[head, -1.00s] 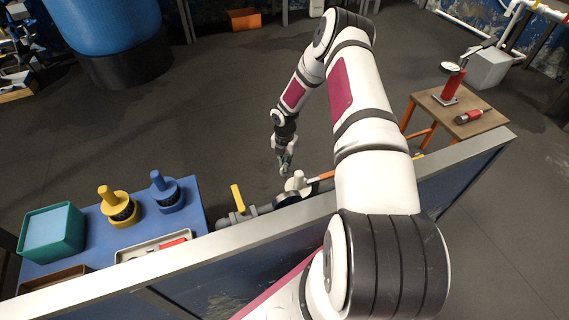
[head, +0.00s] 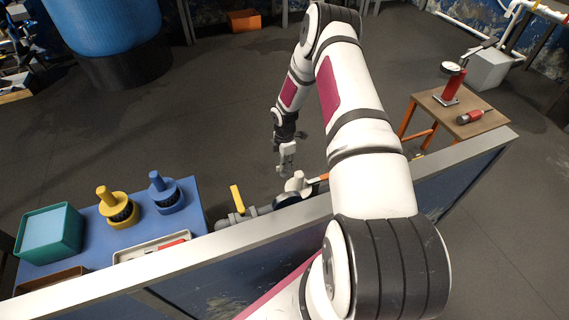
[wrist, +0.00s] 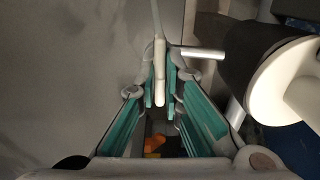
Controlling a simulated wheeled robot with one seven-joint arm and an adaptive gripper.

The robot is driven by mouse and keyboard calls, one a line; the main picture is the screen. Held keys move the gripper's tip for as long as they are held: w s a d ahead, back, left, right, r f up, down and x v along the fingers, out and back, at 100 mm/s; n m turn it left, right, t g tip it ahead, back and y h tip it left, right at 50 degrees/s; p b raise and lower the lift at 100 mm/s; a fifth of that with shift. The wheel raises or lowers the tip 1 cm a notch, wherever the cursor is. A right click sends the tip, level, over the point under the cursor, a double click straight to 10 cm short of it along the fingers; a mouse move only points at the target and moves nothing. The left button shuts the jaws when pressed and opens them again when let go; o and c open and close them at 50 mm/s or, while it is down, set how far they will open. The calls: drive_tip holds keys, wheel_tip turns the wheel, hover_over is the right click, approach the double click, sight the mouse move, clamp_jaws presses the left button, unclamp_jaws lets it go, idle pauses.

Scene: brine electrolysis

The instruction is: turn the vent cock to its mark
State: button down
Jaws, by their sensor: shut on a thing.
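My gripper (head: 286,172) hangs down beyond the grey wall top, just behind the pipe run, and looks small in the head view. In the wrist view my gripper (wrist: 160,95) has its teal-padded fingers close together around a slim pale lever (wrist: 158,55), which I take to be the vent cock's handle. The fingers are shut on it. A short silver rod (wrist: 203,53) sticks out to the right beside the lever. The cock's body and its mark cannot be made out.
A white round knob (wrist: 285,88) is close at the right of the fingers. A yellow-handled valve (head: 237,198) sits on the pipe to the left. The grey wall top (head: 170,262) runs in front. A blue bench (head: 80,235) holds yellow and blue plugs.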

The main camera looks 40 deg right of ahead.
idle(0.4)
drive_tip(key=c, duration=1.7)
unclamp_jaws()
wheel_tip(320, 180, up, 12)
